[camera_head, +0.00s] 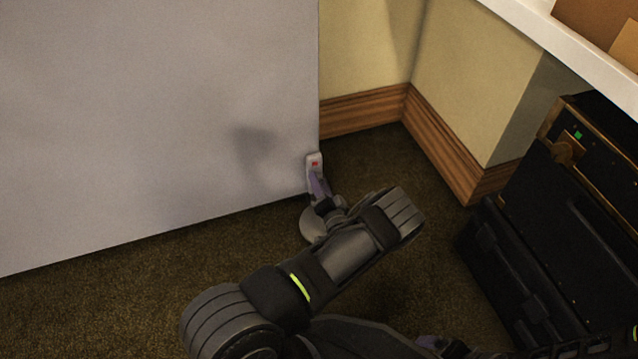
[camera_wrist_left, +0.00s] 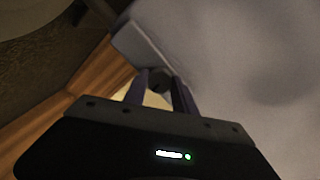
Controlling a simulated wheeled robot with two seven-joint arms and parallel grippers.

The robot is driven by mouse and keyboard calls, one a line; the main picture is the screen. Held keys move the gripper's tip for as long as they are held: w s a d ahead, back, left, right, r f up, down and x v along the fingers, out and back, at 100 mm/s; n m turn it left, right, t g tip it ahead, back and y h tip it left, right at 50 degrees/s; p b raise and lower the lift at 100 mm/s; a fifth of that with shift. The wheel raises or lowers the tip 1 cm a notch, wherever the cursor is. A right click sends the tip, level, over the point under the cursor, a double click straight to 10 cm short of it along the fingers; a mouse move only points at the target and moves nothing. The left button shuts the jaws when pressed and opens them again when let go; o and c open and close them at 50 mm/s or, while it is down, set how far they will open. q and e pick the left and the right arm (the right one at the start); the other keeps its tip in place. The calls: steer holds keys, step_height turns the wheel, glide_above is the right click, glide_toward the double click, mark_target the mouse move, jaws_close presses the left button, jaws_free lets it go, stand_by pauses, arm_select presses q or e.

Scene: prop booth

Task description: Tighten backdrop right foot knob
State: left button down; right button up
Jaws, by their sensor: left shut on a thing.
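The backdrop (camera_head: 150,110) is a large pale grey panel standing on the carpet. At its lower right corner is a small light grey foot bracket (camera_head: 314,161) with a red mark. In the left wrist view the bracket (camera_wrist_left: 135,42) is at the panel's edge, with a small dark round knob (camera_wrist_left: 160,84) by it. My left gripper (camera_head: 317,188) is at the bracket. Its purple fingers (camera_wrist_left: 161,92) are shut on the knob, which they partly hide. Purple parts at the bottom edge look like my right gripper (camera_head: 432,342), mostly cut off.
A wall corner with wooden baseboard (camera_head: 440,140) stands behind and right of the foot. Black cases (camera_head: 585,190) stand at the right under a white tabletop (camera_head: 520,20) with brown boxes (camera_head: 600,20). Brown carpet (camera_head: 80,310) is clear in front of the panel.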

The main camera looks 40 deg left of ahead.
arm_select(q)
steer(key=m, duration=0.6)
steer(key=shift+g, duration=0.3)
stand_by(0.4)
steer(key=c, duration=1)
jaws_free()
steer(key=shift+d, duration=0.1)
steer(key=p+v, duration=0.2)
steer(key=v, duration=0.5)
steer(key=shift+s+d+f+p, duration=0.15)
steer(key=shift+s+d+p, duration=0.05)
steer(key=shift+d+p, duration=0.15)
